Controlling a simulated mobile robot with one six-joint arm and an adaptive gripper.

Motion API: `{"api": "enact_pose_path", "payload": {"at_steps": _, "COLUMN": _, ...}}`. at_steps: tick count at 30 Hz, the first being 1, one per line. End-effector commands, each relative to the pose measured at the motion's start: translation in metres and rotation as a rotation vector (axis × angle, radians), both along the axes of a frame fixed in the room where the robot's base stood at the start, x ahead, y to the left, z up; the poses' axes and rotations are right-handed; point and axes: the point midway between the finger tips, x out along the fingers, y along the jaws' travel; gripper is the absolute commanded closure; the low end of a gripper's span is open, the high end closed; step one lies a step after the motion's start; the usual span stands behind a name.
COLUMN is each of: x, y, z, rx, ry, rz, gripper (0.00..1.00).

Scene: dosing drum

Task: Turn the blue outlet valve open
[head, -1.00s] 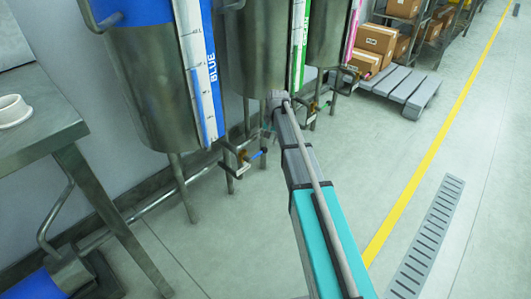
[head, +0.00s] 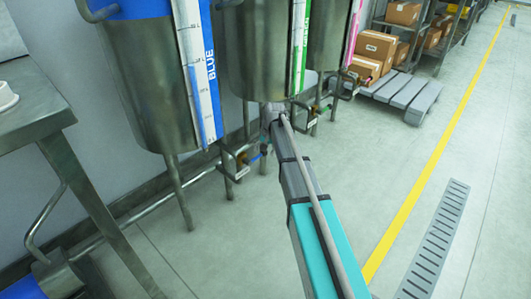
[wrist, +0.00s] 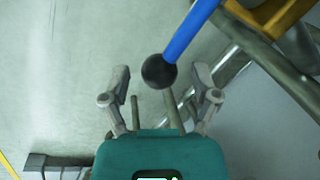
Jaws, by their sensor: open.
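The blue outlet valve shows in the head view as a small blue lever (head: 254,158) on a brass body (head: 242,159), low on the pipe beneath the BLUE tank (head: 155,85). In the wrist view, the blue lever (wrist: 190,30) comes in from the top and ends in a black ball (wrist: 159,71). My gripper (wrist: 160,77) is open, with one finger on each side of the ball in the picture. No contact shows, and the depth between ball and fingers is hard to judge.
The green-marked tank (head: 264,50) and its pipework stand right behind my arm's end. A steel table (head: 45,110) is at the left. A grey pallet (head: 405,92) with boxes is at the back right. The floor (head: 410,150) to the right is clear.

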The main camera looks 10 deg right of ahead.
Motion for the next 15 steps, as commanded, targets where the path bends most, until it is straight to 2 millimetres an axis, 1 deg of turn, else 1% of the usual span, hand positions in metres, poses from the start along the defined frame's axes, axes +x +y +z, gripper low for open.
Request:
{"api": "enact_pose_path", "payload": {"at_steps": 6, "x": 0.0000, "y": 0.0002, "z": 0.0002, "rx": 0.000, "ry": 0.000, "rz": 0.000, "gripper": 0.22}}
{"api": "enact_pose_path", "payload": {"at_steps": 14, "x": 0.0000, "y": 0.0004, "z": 0.0002, "rx": 0.000, "ry": 0.000, "rz": 0.000, "gripper": 0.70}}
{"api": "enact_pose_path", "payload": {"at_steps": 15, "x": 0.0000, "y": 0.0005, "z": 0.0002, "rx": 0.000, "ry": 0.000, "rz": 0.000, "gripper": 0.77}}
